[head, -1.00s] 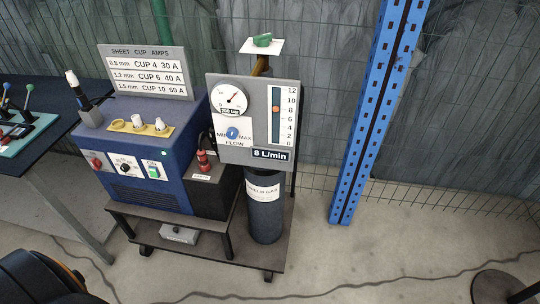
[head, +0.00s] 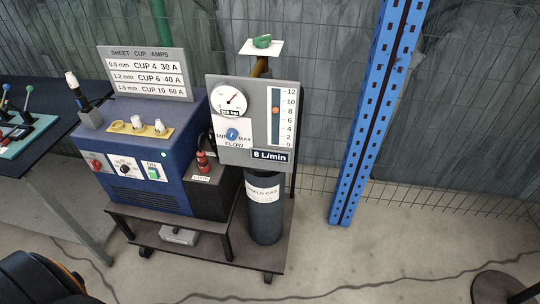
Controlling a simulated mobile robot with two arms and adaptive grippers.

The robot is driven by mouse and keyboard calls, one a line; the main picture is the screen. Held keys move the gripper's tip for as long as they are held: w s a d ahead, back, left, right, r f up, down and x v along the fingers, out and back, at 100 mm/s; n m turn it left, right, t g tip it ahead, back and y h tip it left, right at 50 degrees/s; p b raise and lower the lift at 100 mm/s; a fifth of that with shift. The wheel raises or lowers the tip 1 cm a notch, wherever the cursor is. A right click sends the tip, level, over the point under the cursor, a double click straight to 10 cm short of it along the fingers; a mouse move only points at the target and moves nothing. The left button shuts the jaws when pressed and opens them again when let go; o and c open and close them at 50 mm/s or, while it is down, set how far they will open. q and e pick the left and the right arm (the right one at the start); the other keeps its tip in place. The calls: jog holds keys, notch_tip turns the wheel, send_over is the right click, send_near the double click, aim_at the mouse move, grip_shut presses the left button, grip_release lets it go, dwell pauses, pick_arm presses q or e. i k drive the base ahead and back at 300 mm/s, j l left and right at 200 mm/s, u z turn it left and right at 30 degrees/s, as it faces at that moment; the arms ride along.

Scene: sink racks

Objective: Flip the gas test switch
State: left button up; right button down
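A blue welding machine (head: 150,185) stands on a cart. Its front panel has a red switch (head: 95,163) at the left, a black dial (head: 124,168) in the middle and a green-lit rocker switch (head: 153,172) at the right. The small labels are too blurred to tell which is the gas test switch. A gauge panel (head: 290,170) beside the machine has a round dial (head: 230,99), a blue flow knob (head: 232,134) and a flow scale (head: 276,116) with an orange float; its display reads 8 L/min. Neither gripper is in view.
A dark gas cylinder (head: 265,215) stands below the gauge panel on the cart (head: 215,250), with a green valve (head: 262,41) above. A dark bench (head: 35,160) with levers is at the left. A blue post (head: 365,120) stands right. Floor at right is mostly clear.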

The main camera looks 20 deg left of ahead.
aim_at(153, 172)
jog(key=u, duration=1.75)
